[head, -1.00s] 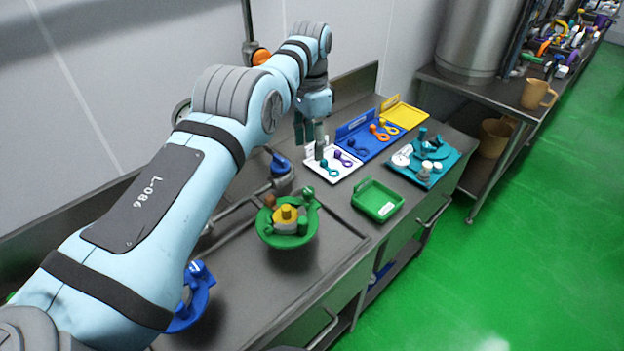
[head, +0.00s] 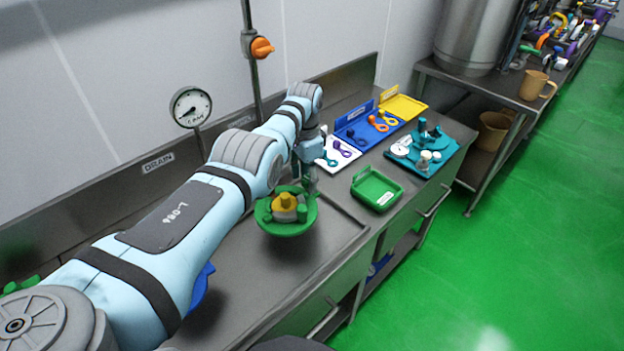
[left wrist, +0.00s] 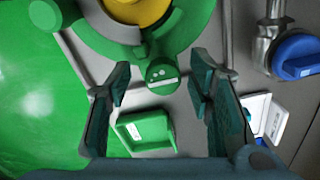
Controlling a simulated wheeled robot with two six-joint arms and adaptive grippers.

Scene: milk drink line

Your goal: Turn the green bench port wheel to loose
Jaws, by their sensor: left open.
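The green bench port wheel (head: 267,226) stands on the steel bench, with a yellow and grey centre (head: 286,203). In the left wrist view the wheel's green rim (left wrist: 195,22) fills the top, around the yellow hub (left wrist: 138,8). A green rounded knob with pale dots (left wrist: 162,72) sticks out from the rim. My left gripper (head: 307,188) is at the wheel's far right edge, pointing down. In the left wrist view its open fingers (left wrist: 160,86) stand either side of the knob, with gaps visible; contact cannot be told. My right gripper is not in view.
An empty green tray (head: 376,190) lies right of the wheel. Behind it are white, blue and yellow trays with small tools, and a teal fixture (head: 422,150). A blue part (head: 203,287) shows under my left arm. A gauge (head: 191,107) stands at the wall.

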